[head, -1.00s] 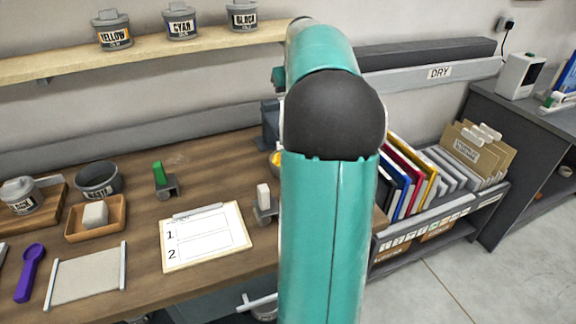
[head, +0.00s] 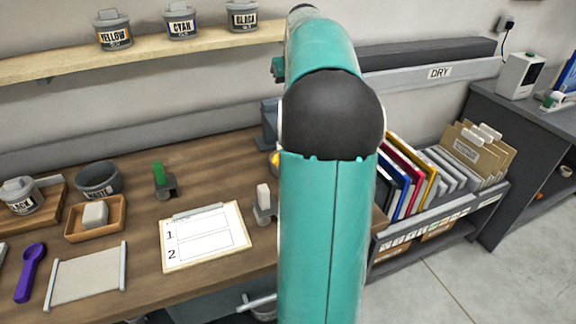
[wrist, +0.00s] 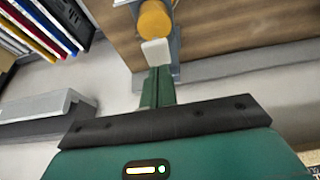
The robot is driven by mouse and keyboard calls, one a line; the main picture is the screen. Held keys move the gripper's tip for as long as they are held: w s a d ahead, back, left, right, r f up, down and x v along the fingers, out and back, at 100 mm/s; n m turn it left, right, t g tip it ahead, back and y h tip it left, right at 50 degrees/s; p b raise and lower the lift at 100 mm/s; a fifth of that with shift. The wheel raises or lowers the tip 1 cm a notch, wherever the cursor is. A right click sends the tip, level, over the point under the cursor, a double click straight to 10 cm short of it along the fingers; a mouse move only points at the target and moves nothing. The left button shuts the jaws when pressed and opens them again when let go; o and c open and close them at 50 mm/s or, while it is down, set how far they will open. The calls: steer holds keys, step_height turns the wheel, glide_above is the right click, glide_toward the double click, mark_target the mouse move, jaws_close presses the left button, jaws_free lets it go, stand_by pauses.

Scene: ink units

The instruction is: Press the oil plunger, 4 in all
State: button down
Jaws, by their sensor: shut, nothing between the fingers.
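A blue-grey stand with a yellow-orange round part stands at the back of the wooden bench. In the head view a sliver of the stand (head: 269,124) and of the orange part (head: 275,158) shows left of my arm. In the wrist view the orange part (wrist: 154,20) is at the top centre. My gripper (wrist: 157,72) is shut, its green fingers pointing at a pale block (wrist: 155,52) just below the orange part. I cannot tell whether the fingers touch it, or which part is the oil plunger. My arm hides the gripper in the head view.
A clipboard (head: 205,237), a green-handled tool (head: 160,178), a white-topped tool (head: 264,200) and a dark cup (head: 98,180) are on the bench. Ink pots stand on the shelf (head: 150,62) above. Coloured folders (head: 408,178) stand in a rack at right.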

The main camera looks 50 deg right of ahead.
steer(key=shift+r, duration=0.1)
steer(key=shift+r, duration=2.9)
steer(key=a+f+n, duration=0.1)
steer(key=a+n, duration=0.2)
steer(key=a, duration=2.6)
steer(key=s+a+f+n+y, duration=0.1)
steer(key=s+a+f, duration=0.5)
steer(key=a, duration=0.3)
steer(key=s+a+f+n+t+y, duration=0.1)
steer(key=s+a+f+n, duration=0.1)
steer(key=s+a+f, duration=0.4)
steer(key=s+a, duration=0.1)
steer(key=a, duration=0.3)
steer(key=shift+s+a+f+t, duration=0.25)
steer(key=shift+s+f+t, duration=0.05)
steer(key=shift+s+f, duration=0.05)
